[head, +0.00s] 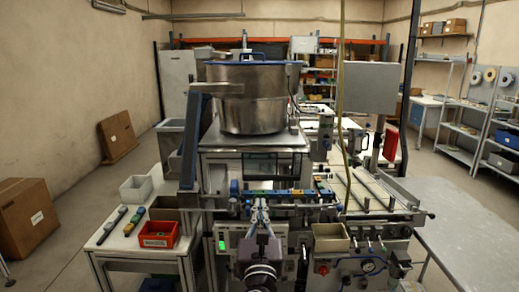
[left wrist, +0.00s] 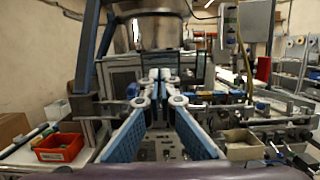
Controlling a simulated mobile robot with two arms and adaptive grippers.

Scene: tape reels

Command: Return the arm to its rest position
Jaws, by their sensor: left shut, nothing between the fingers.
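My left gripper (head: 260,204) is in front of the machine, low in the middle of the head view, with my arm below it. In the left wrist view its fingers (left wrist: 157,76) have blue pads and come together at the tips. It is shut and empty. The machine has a large steel bowl (head: 252,97) above a box-shaped base (head: 252,143). A rail with blue and yellow parts (head: 290,195) lies just beyond the gripper. My right gripper is not in view.
A side table at the left holds a red bin (head: 158,235), a white bin (head: 136,189) and bar-shaped parts. A beige bin (head: 331,237) sits on the machine's front, right of the gripper. Cardboard boxes (head: 28,215) stand on the left floor. A grey table (head: 465,215) is at the right.

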